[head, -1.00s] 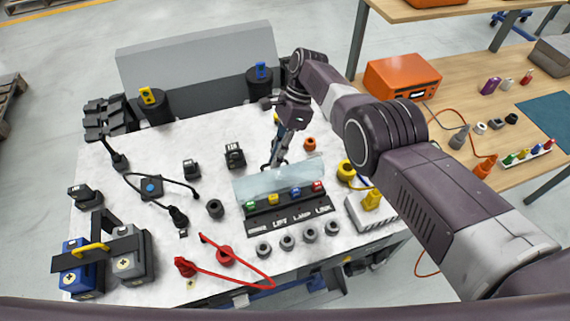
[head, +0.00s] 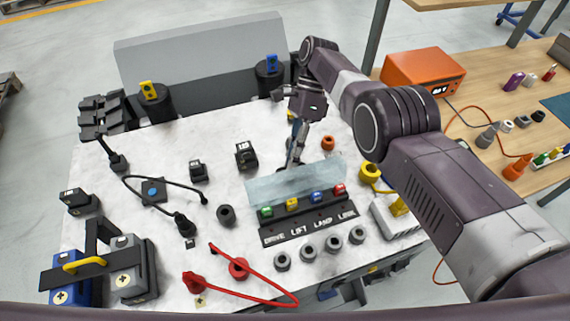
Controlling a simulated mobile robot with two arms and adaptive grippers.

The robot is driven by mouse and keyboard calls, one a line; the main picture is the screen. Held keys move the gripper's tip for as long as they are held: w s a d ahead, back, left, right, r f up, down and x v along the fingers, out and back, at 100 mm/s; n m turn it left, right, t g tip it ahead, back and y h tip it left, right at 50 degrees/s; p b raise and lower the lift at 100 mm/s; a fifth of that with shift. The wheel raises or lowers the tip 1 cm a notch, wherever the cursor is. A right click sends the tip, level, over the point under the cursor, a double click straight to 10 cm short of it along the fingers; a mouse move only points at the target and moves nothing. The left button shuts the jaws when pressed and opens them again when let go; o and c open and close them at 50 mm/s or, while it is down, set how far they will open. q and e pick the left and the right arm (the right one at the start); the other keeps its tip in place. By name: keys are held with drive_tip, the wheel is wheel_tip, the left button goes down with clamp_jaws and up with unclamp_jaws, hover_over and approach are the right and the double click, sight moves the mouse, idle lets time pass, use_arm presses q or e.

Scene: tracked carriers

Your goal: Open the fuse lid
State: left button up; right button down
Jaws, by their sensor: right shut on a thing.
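The fuse box (head: 300,226) is a dark block with green, yellow, blue and red fuses in a row and the labels DRIVE, LIFT, LAMP and LEVEL. Its clear, pale-blue fuse lid (head: 270,190) lies behind the fuses, swung away from them, so they show uncovered. The lid's exact tilt is hard to tell. My right gripper (head: 293,164) is at the lid's far edge, pointing down, and is shut on the lid. Its fingertips are small and partly hidden. My left gripper is out of view.
A red cable (head: 250,288) and black connectors (head: 226,215) lie to the left. A yellow plug and grey block (head: 392,218) stand close on the right. An orange device (head: 424,75) is on the wooden table.

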drive_tip(key=shift+w, duration=0.1)
idle(0.3)
drive_tip(key=c, duration=2.4)
unclamp_jaws()
